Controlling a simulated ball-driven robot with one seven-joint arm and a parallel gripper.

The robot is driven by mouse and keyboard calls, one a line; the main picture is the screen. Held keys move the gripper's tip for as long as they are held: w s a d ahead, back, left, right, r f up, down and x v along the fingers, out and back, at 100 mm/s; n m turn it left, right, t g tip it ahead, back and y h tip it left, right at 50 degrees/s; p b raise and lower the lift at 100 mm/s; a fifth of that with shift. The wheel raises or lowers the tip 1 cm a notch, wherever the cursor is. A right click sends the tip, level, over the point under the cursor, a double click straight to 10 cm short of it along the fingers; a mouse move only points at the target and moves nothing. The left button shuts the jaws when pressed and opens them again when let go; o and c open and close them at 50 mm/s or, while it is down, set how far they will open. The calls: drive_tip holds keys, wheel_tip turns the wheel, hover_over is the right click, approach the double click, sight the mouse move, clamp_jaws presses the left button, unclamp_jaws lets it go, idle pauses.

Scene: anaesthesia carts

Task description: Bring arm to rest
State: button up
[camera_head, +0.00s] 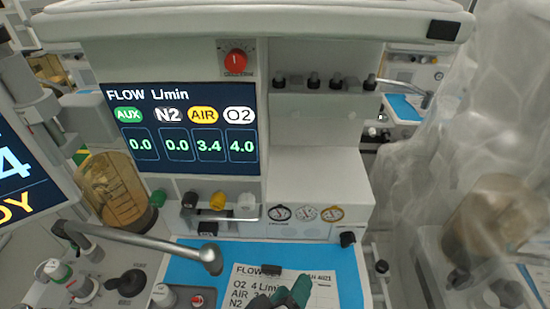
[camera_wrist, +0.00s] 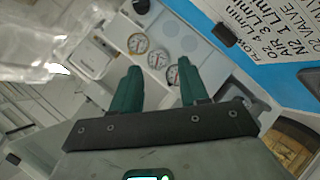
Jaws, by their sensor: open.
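My gripper (camera_wrist: 158,90) shows in the wrist view with two green fingers apart and nothing between them. In the head view, the green fingertips of my gripper (camera_head: 292,291) show at the bottom, in front of the printed flow card (camera_head: 325,285) on the blue work surface (camera_head: 350,262). The rest of the arm is out of view there. The wrist view shows the gauges (camera_wrist: 153,60) beyond the fingers and the card (camera_wrist: 285,35) at the upper right.
The flow display (camera_head: 185,130) reads AUX 0.0, N2 0.0, AIR 3.4, O2 4.0. Coloured knobs (camera_head: 217,200) sit below it. A grey bar (camera_head: 150,243) juts over the surface at left. A translucent plastic cover (camera_head: 455,130) hangs at right.

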drive_tip(key=s+d+f+m+g+y, duration=0.2)
drive_tip(key=d+f, duration=0.2)
drive_tip(key=d, duration=0.4)
drive_tip(key=s+d+f+m+g+y, duration=0.1)
drive_tip(key=d+f+m+g+y, duration=0.15)
drive_tip(key=d, duration=0.55)
drive_tip(key=s+d+f+m+g+y, duration=0.15)
drive_tip(key=d+f, duration=0.25)
drive_tip(key=d, duration=0.4)
drive_tip(key=s+f+g, duration=0.4)
drive_tip(key=s+f, duration=0.2)
drive_tip(key=s, duration=0.4)
drive_tip(key=shift+s+d+f+m+h, duration=0.2)
drive_tip(key=shift+s+d+m+h, duration=0.05)
drive_tip(key=shift+d+m+h, duration=0.1)
